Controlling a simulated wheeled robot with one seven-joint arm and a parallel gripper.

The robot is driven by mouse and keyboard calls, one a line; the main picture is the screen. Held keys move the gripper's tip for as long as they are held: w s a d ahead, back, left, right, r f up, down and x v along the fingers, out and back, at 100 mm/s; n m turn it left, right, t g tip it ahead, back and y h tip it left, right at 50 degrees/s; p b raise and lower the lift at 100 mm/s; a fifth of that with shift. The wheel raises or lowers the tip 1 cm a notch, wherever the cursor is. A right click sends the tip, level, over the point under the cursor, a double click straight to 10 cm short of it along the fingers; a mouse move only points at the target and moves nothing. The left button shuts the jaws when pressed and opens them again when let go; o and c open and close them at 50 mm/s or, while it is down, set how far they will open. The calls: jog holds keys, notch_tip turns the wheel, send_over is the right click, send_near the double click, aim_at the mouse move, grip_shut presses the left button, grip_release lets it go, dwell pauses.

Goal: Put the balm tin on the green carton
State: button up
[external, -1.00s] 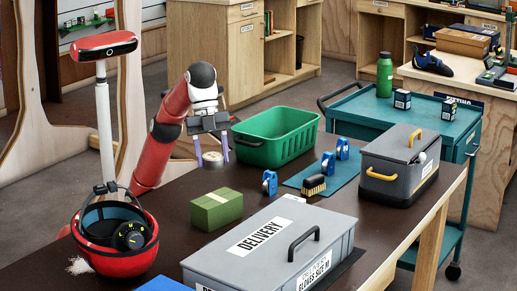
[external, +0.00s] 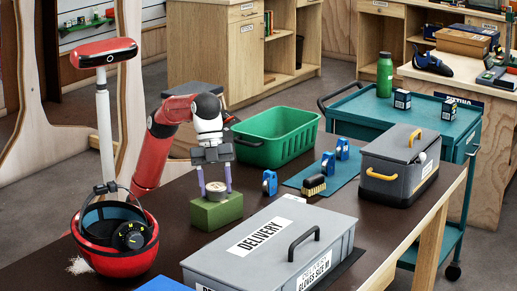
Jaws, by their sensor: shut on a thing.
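The balm tin (external: 216,190) is a small round tin with a pale lid. It is between the purple fingers of my gripper (external: 215,188), which is shut on it. The green carton (external: 217,213) is a small box on the dark table. The tin is level, directly over the carton's top, at or very near its surface. I cannot tell whether it touches.
A grey lidded DELIVERY box (external: 275,245) stands in front, right of the carton. A red helmet-shaped bowl (external: 115,260) is at the left. A green basket (external: 277,138) is behind. Blue devices and a brush (external: 313,185) lie to the right.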

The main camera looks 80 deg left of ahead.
jog(key=shift+f, duration=0.1)
jog(key=o, duration=1.1)
jog(key=shift+a+r, duration=0.1)
jog(key=shift+r, duration=0.4)
jog(key=shift+p+v, duration=1.25)
jog(key=shift+v, duration=4.45)
jog(key=shift+f, duration=0.1)
